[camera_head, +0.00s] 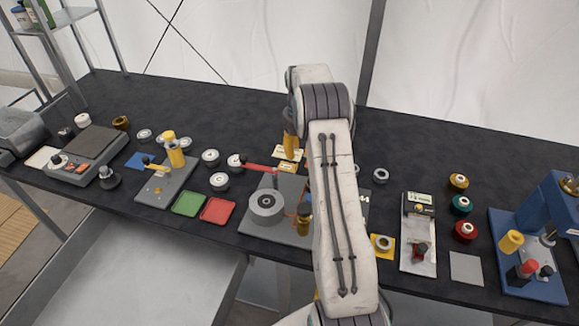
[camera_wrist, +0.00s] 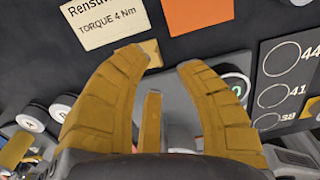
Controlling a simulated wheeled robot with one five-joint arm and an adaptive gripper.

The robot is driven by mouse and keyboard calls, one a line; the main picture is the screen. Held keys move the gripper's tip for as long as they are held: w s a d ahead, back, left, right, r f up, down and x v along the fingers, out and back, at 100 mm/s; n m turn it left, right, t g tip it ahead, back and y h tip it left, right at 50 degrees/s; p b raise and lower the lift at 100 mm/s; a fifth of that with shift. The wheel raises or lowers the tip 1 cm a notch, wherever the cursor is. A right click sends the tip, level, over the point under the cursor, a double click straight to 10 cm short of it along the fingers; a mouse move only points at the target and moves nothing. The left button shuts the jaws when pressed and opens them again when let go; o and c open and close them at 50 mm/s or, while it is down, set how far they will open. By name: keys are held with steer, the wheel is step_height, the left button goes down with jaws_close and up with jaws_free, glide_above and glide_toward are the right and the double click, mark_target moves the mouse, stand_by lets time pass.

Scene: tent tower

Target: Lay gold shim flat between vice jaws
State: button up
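My gripper (camera_wrist: 160,62) is open in the wrist view, its two curved gold-coloured fingers spread apart. A small flat gold piece (camera_wrist: 153,50), which looks like the gold shim, lies by the left fingertip, below the torque card. I cannot tell whether the finger touches it. A narrow gold upright bar (camera_wrist: 151,122) shows between the fingers over a grey part; I cannot tell what it belongs to. In the head view my gripper (camera_head: 290,147) is low over the far middle of the bench, partly hidden by my arm. I cannot make out the vice jaws with certainty.
A torque card (camera_wrist: 103,22) and an orange square (camera_wrist: 197,12) lie beyond the fingers. A dark plate with numbered circles (camera_wrist: 290,85) is at right. In the head view, a grey round fixture (camera_head: 266,204), a red tray (camera_head: 218,210) and a blue press (camera_head: 545,215) stand on the bench.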

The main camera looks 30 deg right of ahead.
mark_target(291, 168)
steer(key=shift+w+d+f+p, duration=0.15)
steer(key=shift+f+p, duration=0.3)
steer(key=shift+f, duration=1.05)
steer(key=shift+w+f+p, duration=0.2)
steer(key=shift+f+p, duration=0.25)
steer(key=shift+f, duration=1.05)
steer(key=shift+c, duration=0.3)
jaws_close()
